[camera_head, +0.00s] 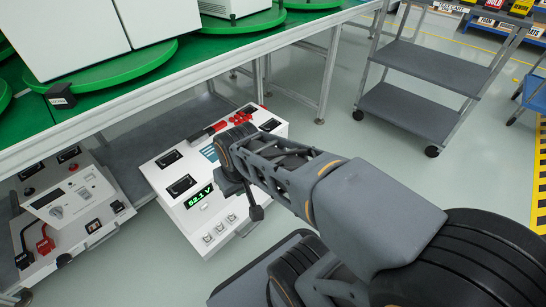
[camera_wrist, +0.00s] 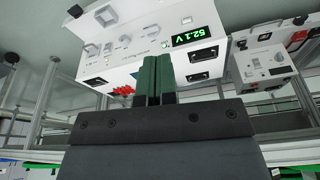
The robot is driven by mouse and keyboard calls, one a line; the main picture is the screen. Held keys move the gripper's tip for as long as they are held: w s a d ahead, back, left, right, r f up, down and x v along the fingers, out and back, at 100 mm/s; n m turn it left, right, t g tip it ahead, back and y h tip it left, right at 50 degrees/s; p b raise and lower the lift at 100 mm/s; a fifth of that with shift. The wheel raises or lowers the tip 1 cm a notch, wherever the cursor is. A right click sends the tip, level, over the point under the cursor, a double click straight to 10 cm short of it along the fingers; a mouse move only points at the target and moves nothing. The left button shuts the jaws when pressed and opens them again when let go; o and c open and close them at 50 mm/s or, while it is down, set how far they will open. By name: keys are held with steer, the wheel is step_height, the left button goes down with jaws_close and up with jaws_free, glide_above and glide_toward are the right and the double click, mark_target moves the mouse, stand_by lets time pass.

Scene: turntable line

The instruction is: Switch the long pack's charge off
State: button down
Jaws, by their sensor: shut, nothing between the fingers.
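A white pack (camera_head: 175,209) with a lit green "52.1 V" display (camera_head: 198,197) stands low beside the bench, in the middle of the head view. Small switches (camera_head: 220,229) line its front below the display. Red parts and black recessed handles are on its top. In the wrist view the pack (camera_wrist: 150,55) fills the upper middle, its display (camera_wrist: 195,37) upside down. My gripper (camera_wrist: 154,62) is shut and empty, its green fingers pointing at the pack and covering part of it. Contact cannot be told. Switch labels and positions are too small to read.
A second white unit (camera_head: 70,205) with red and black plugs sits at the left. The green-topped bench (camera_head: 205,65) overhangs both, carrying white boxes on green turntables. A grey cart (camera_head: 425,105) stands at the back right. Floor between the pack and cart is open.

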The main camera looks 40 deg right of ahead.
steer(key=w+d+f+m+t+y+p, duration=0.2)
steer(key=w+d+f+m+y, duration=0.7)
steer(key=w+m, duration=0.55)
steer(key=s+d+f+m+t+h, duration=0.1)
steer(key=d+f+m+t+h, duration=0.2)
steer(key=d+f+m, duration=0.6)
steer(key=s+d+f+m+t+h+p, duration=0.1)
steer(key=s+d+f+m+t+h, duration=0.1)
steer(key=d+f+m+t, duration=0.3)
steer(key=d+f+m+h, duration=0.1)
steer(key=d+f+m, duration=0.3)
steer(key=d+m, duration=0.1)
steer(key=shift+d+f+h, duration=0.25)
steer(key=shift+d+h, duration=0.15)
steer(key=shift+d, duration=0.3)
steer(key=shift+m, duration=0.25)
